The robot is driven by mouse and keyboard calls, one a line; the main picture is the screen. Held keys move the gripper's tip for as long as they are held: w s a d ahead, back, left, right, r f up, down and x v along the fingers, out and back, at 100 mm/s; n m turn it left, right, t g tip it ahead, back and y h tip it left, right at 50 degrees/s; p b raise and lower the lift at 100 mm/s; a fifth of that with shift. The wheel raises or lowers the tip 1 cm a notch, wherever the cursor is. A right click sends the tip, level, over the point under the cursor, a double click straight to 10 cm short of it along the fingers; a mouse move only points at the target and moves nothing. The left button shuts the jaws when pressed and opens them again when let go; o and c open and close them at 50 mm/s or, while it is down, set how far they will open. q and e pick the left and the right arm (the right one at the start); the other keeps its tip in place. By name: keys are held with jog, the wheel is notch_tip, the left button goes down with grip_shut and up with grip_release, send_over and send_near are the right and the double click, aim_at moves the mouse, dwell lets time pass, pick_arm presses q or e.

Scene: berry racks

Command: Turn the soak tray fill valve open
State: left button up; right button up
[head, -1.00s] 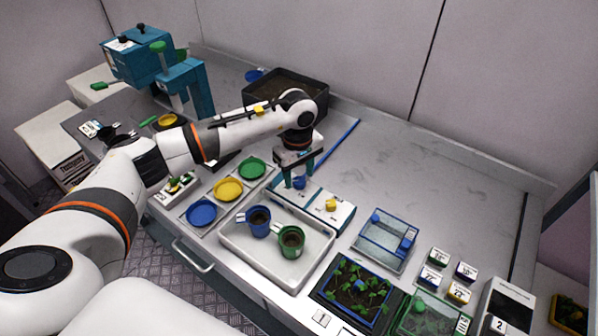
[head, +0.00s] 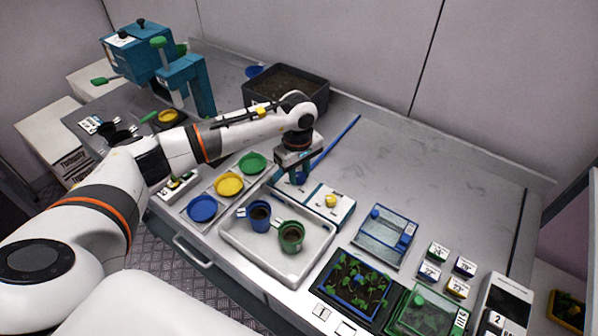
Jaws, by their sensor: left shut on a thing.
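The valve box (head: 318,207) is a low white and grey unit on the bench with a blue knob (head: 297,179) and a yellow knob (head: 331,201). My left gripper (head: 297,177) points down at the left part of the box and is shut on the blue knob, which its teal fingers largely hide. The white soak tray (head: 314,264) lies in front of the box. It holds a blue cup (head: 259,216) and a green cup (head: 291,237), both upright. My right gripper is not in view.
Blue, yellow and green dishes (head: 229,185) stand left of the tray. A dark soil bin (head: 287,86) is behind my left arm. A blue clear-sided box (head: 386,236) and seedling trays (head: 355,286) are at right. The back right bench is clear.

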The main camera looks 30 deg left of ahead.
aim_at(300, 176)
pick_arm(q)
jog(key=n+b, duration=0.2)
jog(key=n, duration=0.1)
jog(key=shift+f, duration=0.1)
jog(key=n+b, duration=0.3)
jog(key=n, duration=0.2)
jog(key=shift+n, duration=0.3)
jog(key=n+b, duration=0.2)
jog(key=n, duration=0.2)
jog(key=shift+n, duration=0.3)
jog(key=shift+r+n+b, duration=0.2)
jog(key=shift+n+b, duration=0.5)
jog(key=shift+n, duration=1.5)
jog(key=shift+w, duration=0.1)
jog(key=o, duration=1)
jog(key=shift+c, duration=0.2)
notch_tip(300, 176, up, 12)
jog(key=b, duration=0.2)
jog(key=shift+d, duration=0.15)
